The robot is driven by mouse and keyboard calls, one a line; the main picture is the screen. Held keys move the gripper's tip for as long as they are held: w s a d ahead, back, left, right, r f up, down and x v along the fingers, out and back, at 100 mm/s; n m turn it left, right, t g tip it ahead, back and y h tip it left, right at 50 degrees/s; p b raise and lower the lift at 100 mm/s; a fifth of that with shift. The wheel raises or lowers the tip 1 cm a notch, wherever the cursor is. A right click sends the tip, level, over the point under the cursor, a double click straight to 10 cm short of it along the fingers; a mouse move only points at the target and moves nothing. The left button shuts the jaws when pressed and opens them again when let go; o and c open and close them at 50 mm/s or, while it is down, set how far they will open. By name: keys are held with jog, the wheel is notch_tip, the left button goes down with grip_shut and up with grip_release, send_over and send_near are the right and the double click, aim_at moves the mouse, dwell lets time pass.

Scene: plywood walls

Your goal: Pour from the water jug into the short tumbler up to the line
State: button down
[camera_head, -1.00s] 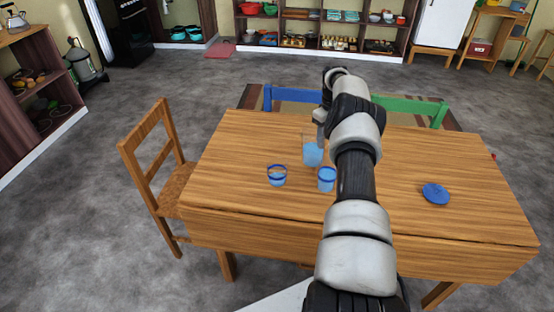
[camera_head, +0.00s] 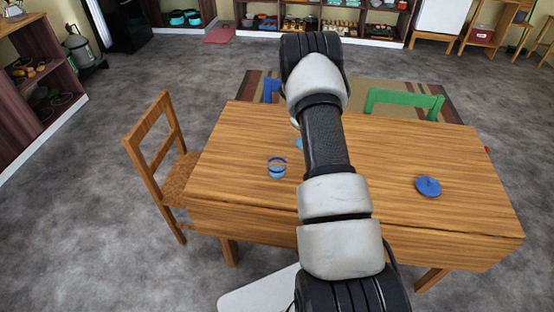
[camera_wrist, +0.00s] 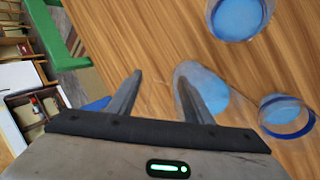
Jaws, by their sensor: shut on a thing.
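In the wrist view the clear water jug (camera_wrist: 213,92) with pale blue water is by the right finger of my gripper (camera_wrist: 160,85). My gripper is shut on the jug; the exact grip, and whether the jug is off the table, I cannot tell. In the head view only a small blue bit of it (camera_head: 298,144) shows left of my arm. One blue-rimmed glass (camera_head: 277,167) stands on the table there. The wrist view shows two glasses with blue contents, one at the top (camera_wrist: 238,16) and one at the right (camera_wrist: 286,115). Which is the short tumbler is unclear.
A wooden chair (camera_head: 160,140) stands at the left. A blue chair (camera_head: 271,90) and a green chair (camera_head: 404,100) stand behind the table.

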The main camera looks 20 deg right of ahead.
jog(key=shift+a+h+b, duration=0.4)
jog(key=shift+a+b, duration=0.2)
jog(key=shift+b, duration=0.15)
jog(key=shift+a+r+h+b, duration=0.25)
jog(key=shift+h+b, duration=0.25)
jog(key=shift+b, duration=0.35)
jog(key=shift+s+d+r, duration=0.1)
jog(key=shift+r, duration=0.25)
jog(key=shift+r+h+b, duration=0.1)
jog(key=shift+h+b, duration=0.2)
jog(key=shift+b, duration=0.1)
jog(key=shift+s+a+r+t+h+b, duration=0.1)
jog(key=shift+a+r+t+h+b, duration=0.15)
jog(key=shift+r+h+b, duration=0.35)
jog(key=shift+a+r+t+h+b, duration=0.15)
jog(key=shift+a+r+h+b, duration=0.2)
jog(key=shift+r+h+b, duration=0.2)
jog(key=shift+a+r+h+b, duration=0.25)
jog(key=shift+r+h, duration=0.1)
jog(key=shift+r, duration=0.1)
jog(key=shift+a+r+h+b, duration=0.15)
jog(key=shift+r+h+b, duration=0.15)
jog(key=shift+r, duration=0.1)
dwell(2.0)
